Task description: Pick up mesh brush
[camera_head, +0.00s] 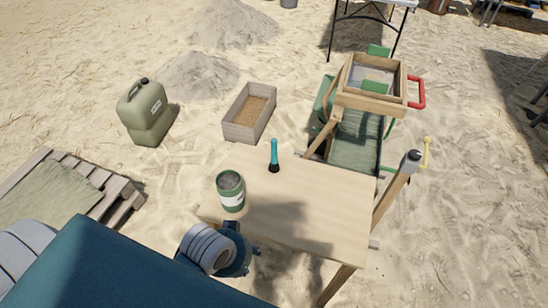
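A brush with a teal handle and a black lower end (274,156), which I take to be the mesh brush, is upright on the wooden table (318,200), close to its far edge. My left gripper (243,243) is at the table's near-left side, on the near side of the brush and apart from it. My own wrist partly hides the gripper, and its fingers do not show clearly. My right gripper is not in view.
A green-and-white can (231,191) stands on the table between my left gripper and the brush. A wooden sieve frame with a red handle (415,92) stands beyond the table. A wooden box of sand (232,132) and a green jerrycan (147,113) are on the ground.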

